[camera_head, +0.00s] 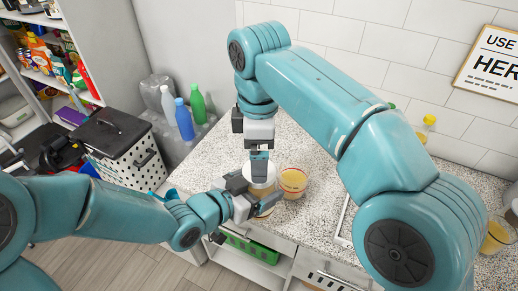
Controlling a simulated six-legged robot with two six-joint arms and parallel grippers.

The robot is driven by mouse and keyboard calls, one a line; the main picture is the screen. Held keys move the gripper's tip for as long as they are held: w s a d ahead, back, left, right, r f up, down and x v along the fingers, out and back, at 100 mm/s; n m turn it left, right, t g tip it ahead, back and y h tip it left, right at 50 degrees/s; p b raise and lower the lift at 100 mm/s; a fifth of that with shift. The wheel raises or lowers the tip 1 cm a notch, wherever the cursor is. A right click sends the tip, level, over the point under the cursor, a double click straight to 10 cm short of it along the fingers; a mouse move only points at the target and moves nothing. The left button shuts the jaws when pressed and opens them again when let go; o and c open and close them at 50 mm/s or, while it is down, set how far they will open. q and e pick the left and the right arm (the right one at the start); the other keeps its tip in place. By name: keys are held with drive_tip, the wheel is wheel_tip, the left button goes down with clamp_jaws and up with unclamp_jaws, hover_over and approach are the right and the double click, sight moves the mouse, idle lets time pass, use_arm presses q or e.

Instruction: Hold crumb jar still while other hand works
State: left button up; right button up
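The crumb jar (262,185), pale with a whitish top and tan lower part, stands near the front edge of the speckled counter. My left gripper (256,204) reaches it from the left, with its fingers on either side of the jar, and looks shut on it. The fingers hide part of the jar's middle. My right gripper (259,158) points down from above, its fingertips at the jar's top. Its fingers look close together, but I cannot tell whether they hold anything or touch the jar.
A clear tub (293,182) with yellowish contents and a red band stands just right of the jar. Green and blue bottles (185,119) stand at the left beyond the counter. A yellow-capped bottle (427,127) is at the back right. Free counter (215,150) lies left of the jar.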

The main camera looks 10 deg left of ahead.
sight(259, 194)
drive_tip(key=n, duration=0.2)
drive_tip(key=shift+s+d+r+n, duration=0.15)
drive_tip(key=shift+r+n, duration=0.1)
drive_tip(key=shift+n, duration=0.05)
drive_tip(key=n, duration=0.1)
drive_tip(key=r+n, duration=0.1)
drive_tip(key=n, duration=0.1)
drive_tip(key=shift+d+r+n, duration=0.2)
drive_tip(key=shift+r+n, duration=0.05)
drive_tip(key=shift+n, duration=0.05)
drive_tip(key=shift+r+n, duration=0.35)
drive_tip(key=shift+n, duration=0.25)
drive_tip(key=shift+a+r+n, duration=0.15)
drive_tip(key=shift+r+n, duration=0.15)
drive_tip(key=shift+n, duration=0.1)
drive_tip(key=shift+w+a+r, duration=0.15)
drive_tip(key=shift+w, duration=0.05)
drive_tip(key=shift+a, duration=0.1)
drive_tip(key=shift+f, duration=4.1)
